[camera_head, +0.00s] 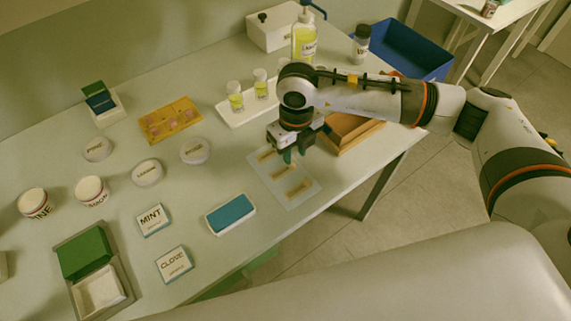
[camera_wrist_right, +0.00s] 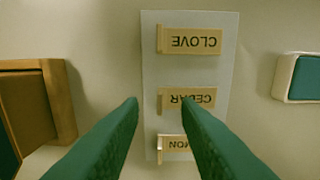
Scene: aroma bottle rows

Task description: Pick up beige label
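Several beige labels lie on a pale sheet (camera_head: 294,202) near the table's front edge. In the right wrist view they read upside down: CLOVE (camera_wrist_right: 190,40), CEDAR (camera_wrist_right: 200,97) and one ending in "MON" (camera_wrist_right: 177,144), partly hidden by my fingers. My left gripper is out of view.
A wooden box (camera_head: 350,130) stands just right of the sheet. A blue-topped white block (camera_head: 231,214) lies to its left. A white tray (camera_head: 238,117) with bottles is behind. MINT (camera_head: 152,219) and CLOVE (camera_head: 174,264) boxes stand further left.

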